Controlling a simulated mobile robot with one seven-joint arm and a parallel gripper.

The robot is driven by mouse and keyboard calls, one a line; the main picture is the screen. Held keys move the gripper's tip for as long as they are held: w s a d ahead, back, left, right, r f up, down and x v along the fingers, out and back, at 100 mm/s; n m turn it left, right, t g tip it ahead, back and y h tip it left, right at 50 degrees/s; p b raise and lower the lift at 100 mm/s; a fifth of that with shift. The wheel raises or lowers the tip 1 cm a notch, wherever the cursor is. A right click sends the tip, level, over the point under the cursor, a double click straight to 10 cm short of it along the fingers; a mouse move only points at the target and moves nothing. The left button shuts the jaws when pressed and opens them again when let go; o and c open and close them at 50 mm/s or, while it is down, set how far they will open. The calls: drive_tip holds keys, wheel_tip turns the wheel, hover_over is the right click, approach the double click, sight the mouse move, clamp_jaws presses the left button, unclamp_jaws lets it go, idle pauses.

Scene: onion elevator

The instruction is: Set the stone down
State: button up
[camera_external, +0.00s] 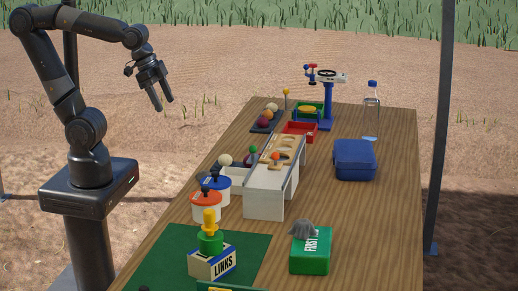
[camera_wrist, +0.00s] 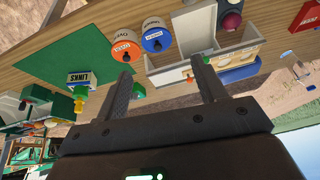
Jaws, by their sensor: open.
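A grey stone (camera_external: 303,229) rests on top of the green first-aid box (camera_external: 310,254) at the front right of the table. My gripper (camera_external: 163,104) is raised in the air to the left of the table, far from the stone, with its fingers pointing down. Its two fingers also show apart in the wrist view (camera_wrist: 160,66), with nothing between them. I cannot make out the stone in the wrist view.
The wooden table (camera_external: 385,205) holds a white box with a wooden ramp (camera_external: 265,199), an orange-lidded pot (camera_external: 206,208) and a blue-lidded pot (camera_external: 216,189). A LINKS box (camera_external: 212,263) stands on a green mat (camera_external: 160,257). A blue case (camera_external: 355,160) and bottle (camera_external: 371,105) stand right.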

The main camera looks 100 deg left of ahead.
drive_tip(key=shift+s+d+r+n+t, duration=0.25)
drive_tip(key=shift+s+d, duration=0.15)
drive_tip(key=shift+s, duration=0.35)
drive_tip(key=shift+s+d+r+n+t, duration=0.15)
drive_tip(key=shift+s+d+r+t, duration=0.2)
drive_tip(key=shift+s, duration=0.35)
drive_tip(key=shift+f, duration=0.1)
